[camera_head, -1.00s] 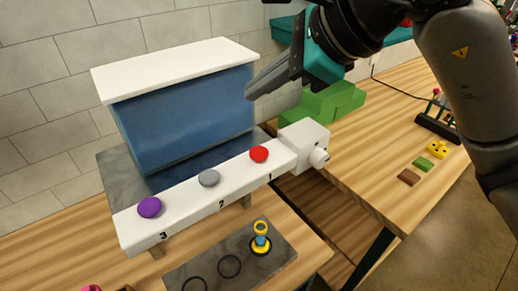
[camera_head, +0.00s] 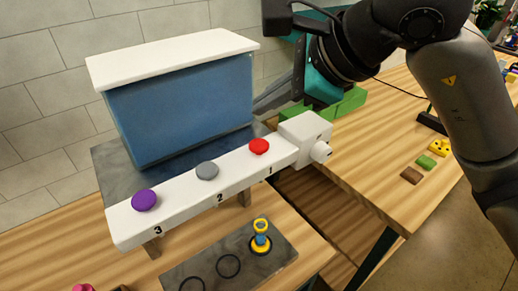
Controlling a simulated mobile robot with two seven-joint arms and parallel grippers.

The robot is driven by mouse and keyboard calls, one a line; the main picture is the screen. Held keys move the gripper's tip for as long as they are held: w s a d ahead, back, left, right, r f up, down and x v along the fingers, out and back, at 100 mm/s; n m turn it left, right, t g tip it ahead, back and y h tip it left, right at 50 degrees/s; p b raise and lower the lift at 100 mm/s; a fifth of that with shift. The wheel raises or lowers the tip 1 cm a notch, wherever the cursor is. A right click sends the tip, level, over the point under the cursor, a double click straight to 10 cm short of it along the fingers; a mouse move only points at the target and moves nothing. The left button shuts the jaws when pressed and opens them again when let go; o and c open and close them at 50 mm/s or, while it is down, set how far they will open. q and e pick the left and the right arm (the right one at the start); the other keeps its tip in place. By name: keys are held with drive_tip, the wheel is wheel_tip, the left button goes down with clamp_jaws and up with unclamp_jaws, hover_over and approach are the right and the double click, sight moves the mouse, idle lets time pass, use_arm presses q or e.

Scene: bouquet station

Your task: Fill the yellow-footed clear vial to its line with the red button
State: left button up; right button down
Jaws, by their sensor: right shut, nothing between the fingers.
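The red button (camera_head: 259,146) sits above number 1 on the white front bar of the dispenser, beside a grey button (camera_head: 207,170) and a purple button (camera_head: 144,200). The small yellow-footed vial (camera_head: 261,238) stands upright in the right ring of the dark mat (camera_head: 204,269), below the number 1 end. It has a yellow top and blue in its middle; its line is too small to see. My right gripper (camera_head: 268,105) is shut and empty, behind the bar near the red button, its fingers pointing left and partly hidden by the dispenser. My left gripper is out of view.
The blue tank with a white lid (camera_head: 175,65) stands behind the buttons. A white block with a nozzle (camera_head: 308,140) ends the bar at right. Green blocks (camera_head: 345,103) lie behind it. Small brown, green and yellow pieces (camera_head: 412,175) lie on the right table.

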sight(266, 147)
wheel_tip(266, 147, down, 4)
drive_tip(key=b, duration=0.3)
drive_tip(key=shift+f, duration=0.1)
idle(1.9)
drive_tip(key=shift+f+b, duration=0.35)
drive_tip(key=shift+b, duration=0.4)
drive_tip(key=shift+f+b, duration=0.6)
drive_tip(key=shift+b, duration=0.1)
idle(0.5)
drive_tip(key=shift+r, duration=0.1)
drive_tip(key=shift+r+p, duration=0.55)
drive_tip(key=shift+r, duration=0.35)
drive_tip(key=shift+r+p, duration=1.5)
drive_tip(key=shift+r, duration=1.05)
